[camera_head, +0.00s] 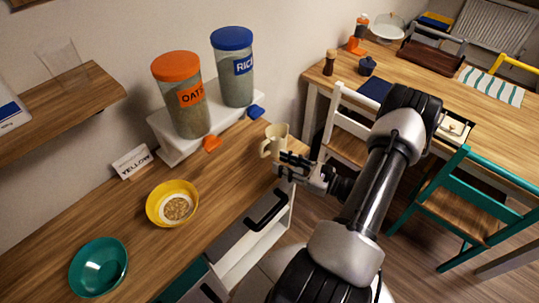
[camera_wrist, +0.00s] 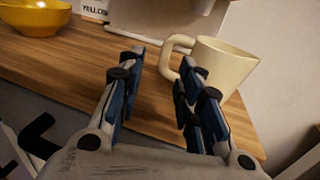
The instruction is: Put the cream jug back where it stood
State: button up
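The cream jug (camera_head: 280,138) stands upright at the right end of the wooden counter, close to its edge. In the wrist view the jug (camera_wrist: 225,66) is at the upper right, with its handle toward the left. My gripper (camera_head: 284,160) is just in front of the jug at the counter's edge. In the wrist view my gripper (camera_wrist: 163,62) is open, with a clear gap between its fingers. The handle shows just beyond the right finger, partly in line with the gap. The right finger hides part of the jug's lower side; I cannot tell whether they touch.
A white riser (camera_head: 168,147) holds an oats jar (camera_head: 184,100) and a rice jar (camera_head: 233,70). A yellow bowl (camera_head: 157,212), a teal bowl (camera_head: 98,268) and a YELLOW sign (camera_head: 131,162) are on the counter (camera_head: 225,175). An open drawer (camera_head: 255,250) is below its front edge.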

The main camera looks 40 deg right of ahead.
jog(key=v, duration=0.2)
jog(key=shift+s+d, duration=0.1)
jog(key=shift+s, duration=0.15)
dwell(0.4)
